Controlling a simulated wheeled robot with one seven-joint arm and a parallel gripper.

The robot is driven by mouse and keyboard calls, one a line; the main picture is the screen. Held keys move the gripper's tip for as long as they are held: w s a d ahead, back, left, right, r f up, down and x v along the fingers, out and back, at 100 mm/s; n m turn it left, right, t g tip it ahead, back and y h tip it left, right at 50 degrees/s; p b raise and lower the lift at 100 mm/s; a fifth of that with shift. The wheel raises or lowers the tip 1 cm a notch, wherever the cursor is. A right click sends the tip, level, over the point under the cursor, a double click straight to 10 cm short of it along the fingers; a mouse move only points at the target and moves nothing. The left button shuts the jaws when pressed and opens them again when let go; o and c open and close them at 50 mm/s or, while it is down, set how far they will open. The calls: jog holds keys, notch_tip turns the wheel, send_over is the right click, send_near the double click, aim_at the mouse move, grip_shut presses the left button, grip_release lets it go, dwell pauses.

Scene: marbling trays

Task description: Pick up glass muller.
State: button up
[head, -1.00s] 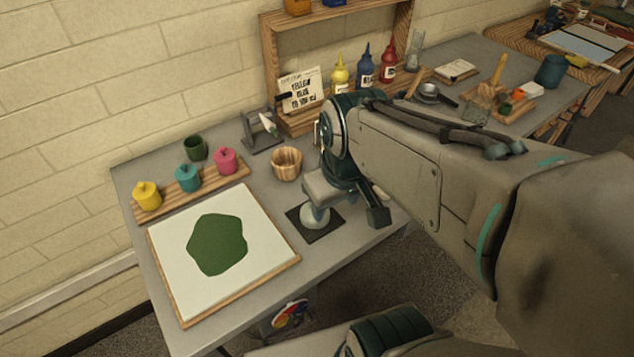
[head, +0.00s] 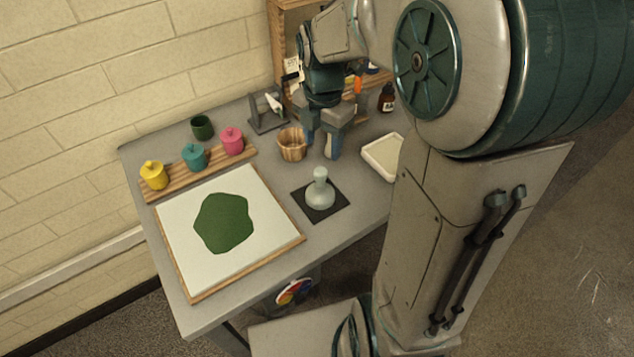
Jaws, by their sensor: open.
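The glass muller (head: 320,190) is pale and translucent, with a wide base and a narrower knobbed grip. It stands upright on a dark square mat (head: 303,204) near the table's front edge, right of the white board. My gripper (head: 319,151) points down, behind the muller in the picture and just right of the wooden cup. Its two fingers are apart and I see nothing between them. The muller is in full view and the gripper does not appear to touch it.
A wooden cup (head: 292,145) stands close left of my gripper. A white board with a green patch (head: 224,223) lies on the left. Yellow, teal and pink pots line a wooden rack (head: 162,187). A cream tray (head: 383,157) and a dark bottle (head: 386,97) are on the right.

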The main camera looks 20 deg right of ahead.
aim_at(320, 182)
jog(key=shift+w+f+n, duration=0.1)
jog(key=shift+f+n, duration=0.1)
jog(key=shift+n, duration=0.1)
notch_tip(320, 182, down, 14)
jog(key=shift+a+r+p, duration=0.15)
jog(key=shift+r+p, duration=0.1)
jog(key=shift+p, duration=0.2)
jog(key=shift+c, duration=0.3)
jog(key=c, duration=1)
grip_shut()
jog(key=shift+r, duration=0.1)
